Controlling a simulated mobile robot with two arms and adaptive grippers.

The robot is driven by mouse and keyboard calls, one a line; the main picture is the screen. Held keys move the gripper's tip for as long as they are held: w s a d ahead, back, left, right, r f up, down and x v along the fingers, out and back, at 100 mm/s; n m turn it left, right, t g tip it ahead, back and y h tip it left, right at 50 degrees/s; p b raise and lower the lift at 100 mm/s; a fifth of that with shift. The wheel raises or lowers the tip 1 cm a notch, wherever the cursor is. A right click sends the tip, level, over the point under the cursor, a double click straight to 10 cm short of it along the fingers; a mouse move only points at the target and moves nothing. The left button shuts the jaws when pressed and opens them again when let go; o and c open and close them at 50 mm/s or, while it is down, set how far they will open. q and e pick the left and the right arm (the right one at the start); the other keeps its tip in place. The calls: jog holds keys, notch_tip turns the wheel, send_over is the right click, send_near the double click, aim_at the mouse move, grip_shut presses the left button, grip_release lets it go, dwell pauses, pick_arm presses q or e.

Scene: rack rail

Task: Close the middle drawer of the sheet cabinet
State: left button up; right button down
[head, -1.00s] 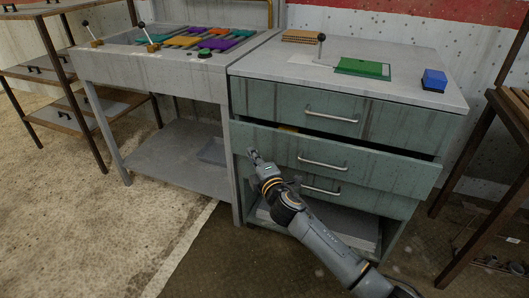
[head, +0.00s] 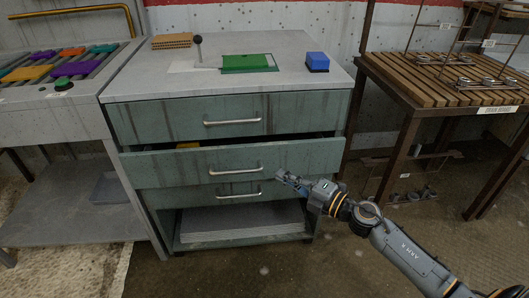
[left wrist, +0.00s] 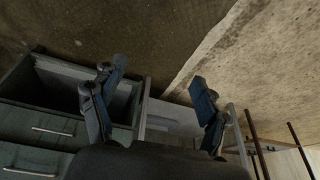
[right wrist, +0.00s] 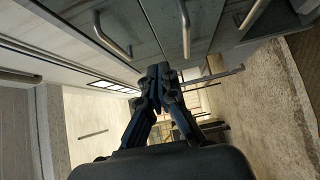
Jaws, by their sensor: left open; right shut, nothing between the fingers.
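The green sheet cabinet (head: 300,113) stands ahead in the head view. Its middle drawer (head: 185,170) is pulled partly out, with a dark gap above its front and something yellow inside. The drawer's bar handle (head: 236,170) is at the middle of its front. My right gripper (head: 281,177) is shut and empty, in front of the drawer's right part; I cannot tell whether it touches. In the right wrist view its fingertips (right wrist: 158,72) are together near the drawer fronts. My left gripper (left wrist: 155,95) is open and empty in the left wrist view, and is not in the head view.
The cabinet top bears a green plate (head: 248,63), a blue block (head: 317,62) and a lever (head: 198,47). A sorting table (head: 85,103) adjoins at the left. A slatted wooden rack (head: 440,85) stands at the right. The floor before the cabinet is clear.

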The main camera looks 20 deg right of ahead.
jog(key=x, duration=0.3)
jog(key=d+b+x, duration=0.1)
jog(key=x, duration=0.7)
jog(key=shift+w+d+f, duration=0.15)
jog(key=shift+w+d, duration=0.15)
jog(key=shift+w, duration=0.1)
jog(key=shift+w+d+b, duration=0.2)
jog(key=shift+w+b, duration=0.1)
jog(key=shift+w, duration=0.25)
pick_arm(q)
jog(key=w, duration=0.1)
jog(key=t, duration=0.1)
jog(key=w+d, duration=0.1)
jog(key=shift+w+f+t, duration=0.3)
jog(key=shift+w+f, duration=0.05)
pick_arm(e)
jog(key=shift+w, duration=0.2)
